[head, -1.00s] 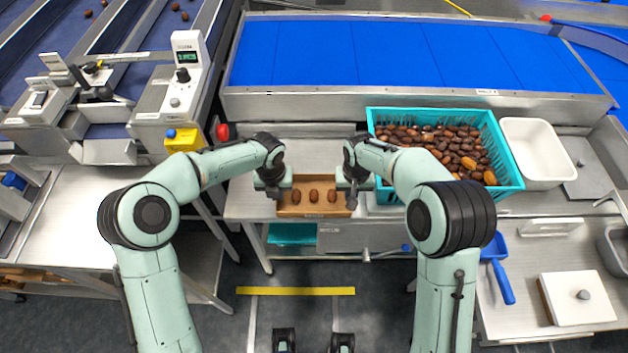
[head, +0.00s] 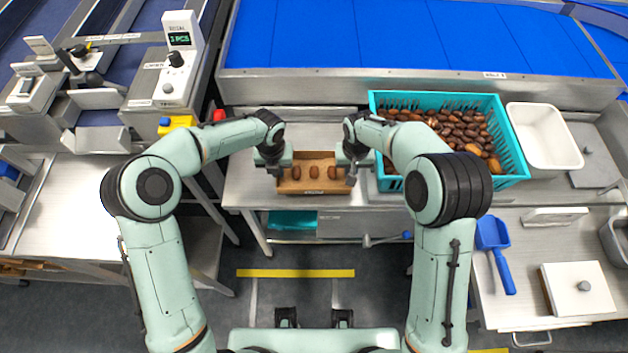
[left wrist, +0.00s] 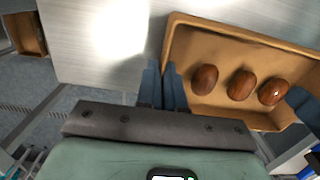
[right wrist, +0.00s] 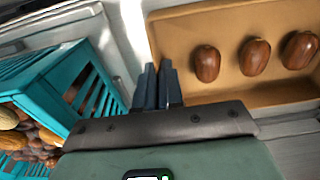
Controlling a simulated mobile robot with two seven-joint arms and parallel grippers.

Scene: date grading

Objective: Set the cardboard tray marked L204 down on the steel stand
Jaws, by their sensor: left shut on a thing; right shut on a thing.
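The brown cardboard tray (head: 292,187) holds three dates (head: 314,172) in a row. No marking on it is readable. It is level, over the steel stand (head: 245,190) in the middle of the head view; I cannot tell whether it touches the top. My left gripper (head: 275,164) is shut on the tray's left wall, also seen in the left wrist view (left wrist: 163,88). My right gripper (head: 352,164) is shut on the right wall, as the right wrist view shows (right wrist: 158,85).
A turquoise crate (head: 515,150) full of dates stands close to the right of my right gripper. Behind the stand runs a blue conveyor (head: 400,40). A white tub (head: 540,135) and a blue scoop (head: 495,245) lie farther right. A grading machine (head: 165,95) stands left.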

